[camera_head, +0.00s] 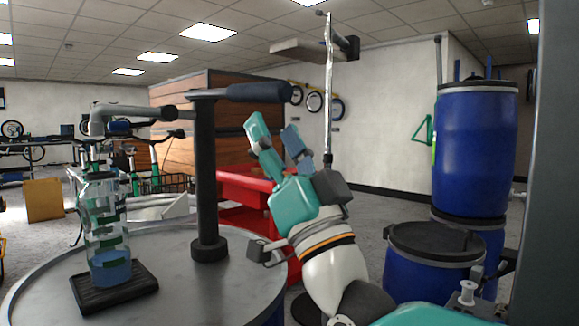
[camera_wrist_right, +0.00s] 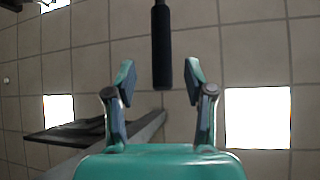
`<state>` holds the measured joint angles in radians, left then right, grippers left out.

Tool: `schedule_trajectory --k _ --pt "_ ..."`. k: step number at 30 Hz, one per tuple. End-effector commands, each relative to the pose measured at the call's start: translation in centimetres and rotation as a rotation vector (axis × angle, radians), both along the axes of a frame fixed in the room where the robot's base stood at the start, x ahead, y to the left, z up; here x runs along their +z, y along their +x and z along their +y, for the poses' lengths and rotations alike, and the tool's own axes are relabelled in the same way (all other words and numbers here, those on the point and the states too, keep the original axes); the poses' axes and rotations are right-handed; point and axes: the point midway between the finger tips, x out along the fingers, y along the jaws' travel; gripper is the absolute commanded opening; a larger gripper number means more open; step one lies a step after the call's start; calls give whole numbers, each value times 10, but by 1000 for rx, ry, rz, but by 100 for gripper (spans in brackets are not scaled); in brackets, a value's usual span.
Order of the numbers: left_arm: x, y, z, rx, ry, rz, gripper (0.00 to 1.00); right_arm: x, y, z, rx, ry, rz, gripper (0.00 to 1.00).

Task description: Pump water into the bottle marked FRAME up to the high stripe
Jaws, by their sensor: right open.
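A clear bottle (camera_head: 106,225) with green stripes stands upright on a black drip tray (camera_head: 118,292); blue water fills its lowest part, below most of the stripes. No FRAME lettering is readable. The pump's dark column (camera_head: 205,180) stands to its right, with a grey spout (camera_head: 125,112) reaching above the bottle. The pump handle's dark blue grip (camera_head: 262,92) points right, roughly level. My right gripper (camera_head: 274,132) is open and empty, just below the grip. In the right wrist view, the grip (camera_wrist_right: 162,60) lies ahead, between the open fingers' lines. My left gripper is not visible.
The pump and tray stand on a round metal drum top (camera_head: 180,285). A red cabinet (camera_head: 250,190) stands behind my right gripper. Blue barrels (camera_head: 475,150) are stacked at the right. A thin upright pole (camera_head: 329,90) rises behind the gripper.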

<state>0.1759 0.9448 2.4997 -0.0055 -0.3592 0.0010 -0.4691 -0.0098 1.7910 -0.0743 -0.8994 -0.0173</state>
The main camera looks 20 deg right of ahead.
Motion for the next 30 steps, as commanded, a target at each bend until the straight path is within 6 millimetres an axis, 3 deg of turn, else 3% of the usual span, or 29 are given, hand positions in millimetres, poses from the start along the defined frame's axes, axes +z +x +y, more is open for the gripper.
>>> schedule_trajectory --k 10,30 --pt "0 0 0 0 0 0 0 -32 -28 -6 0 -1 2 53" --pt "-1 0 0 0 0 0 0 -34 -30 -6 2 0 1 53"
